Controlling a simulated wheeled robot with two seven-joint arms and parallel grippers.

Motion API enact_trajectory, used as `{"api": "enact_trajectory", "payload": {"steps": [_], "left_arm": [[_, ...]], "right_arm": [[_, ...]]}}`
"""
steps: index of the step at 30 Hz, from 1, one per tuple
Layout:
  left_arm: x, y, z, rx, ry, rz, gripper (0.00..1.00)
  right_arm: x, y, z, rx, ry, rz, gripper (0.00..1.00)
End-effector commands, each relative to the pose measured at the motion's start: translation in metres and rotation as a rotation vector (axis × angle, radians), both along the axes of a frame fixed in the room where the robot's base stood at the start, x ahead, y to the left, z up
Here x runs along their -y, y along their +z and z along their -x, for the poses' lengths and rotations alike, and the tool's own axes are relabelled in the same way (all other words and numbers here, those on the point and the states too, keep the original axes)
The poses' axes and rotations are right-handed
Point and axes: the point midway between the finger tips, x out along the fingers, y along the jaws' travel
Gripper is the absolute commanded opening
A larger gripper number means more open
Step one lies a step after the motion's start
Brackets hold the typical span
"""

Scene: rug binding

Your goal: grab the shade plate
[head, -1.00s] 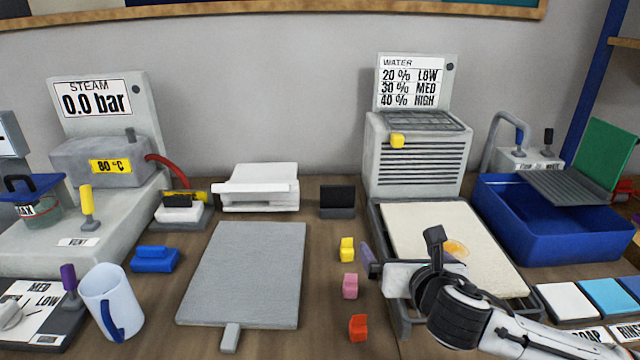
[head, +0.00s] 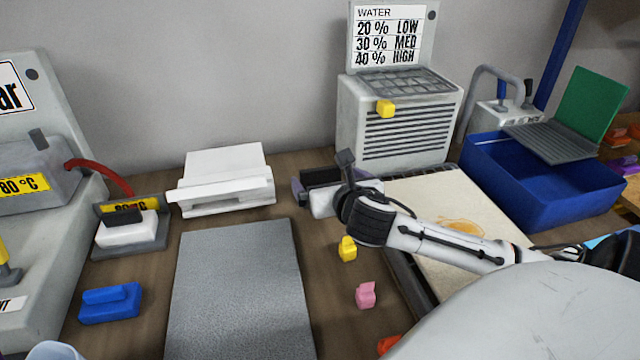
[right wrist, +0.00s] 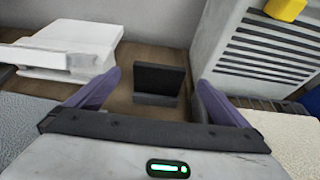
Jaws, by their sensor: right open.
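The shade plate appears to be the small dark upright plate (right wrist: 160,78) on a low dark foot, standing on the table by the back wall. In the head view the plate (head: 334,175) is partly hidden behind my right gripper (head: 308,192). In the right wrist view my right gripper (right wrist: 158,88) is open, with one purple finger on each side of the plate in the picture. The plate stands beyond the fingers, with a gap on both sides. I see no contact. My left gripper is not in view.
A white press-like block (head: 225,185) stands left of the plate. The water unit (head: 400,130) with a yellow knob stands close on its right. A grey board (head: 240,290), a yellow clip (head: 347,249), a pink clip (head: 366,294) and a cream rug piece (head: 440,205) lie nearer.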

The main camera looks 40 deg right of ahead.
Motion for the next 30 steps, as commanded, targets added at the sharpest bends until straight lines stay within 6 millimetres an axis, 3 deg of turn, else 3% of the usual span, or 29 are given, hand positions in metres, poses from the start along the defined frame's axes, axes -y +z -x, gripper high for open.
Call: {"api": "enact_trajectory", "payload": {"steps": [6,16,24,30], "left_arm": [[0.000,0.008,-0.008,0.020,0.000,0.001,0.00],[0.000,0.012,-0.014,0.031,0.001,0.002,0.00],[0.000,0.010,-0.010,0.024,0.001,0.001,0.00],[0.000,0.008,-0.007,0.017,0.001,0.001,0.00]], "right_arm": [[0.015,-0.011,-0.026,0.002,-0.002,-0.003,1.00],[0.018,-0.015,-0.033,0.000,0.000,0.000,1.00],[0.018,-0.015,-0.032,0.000,0.000,0.000,0.56],[0.018,-0.014,-0.032,0.001,0.000,0.000,0.54]]}}
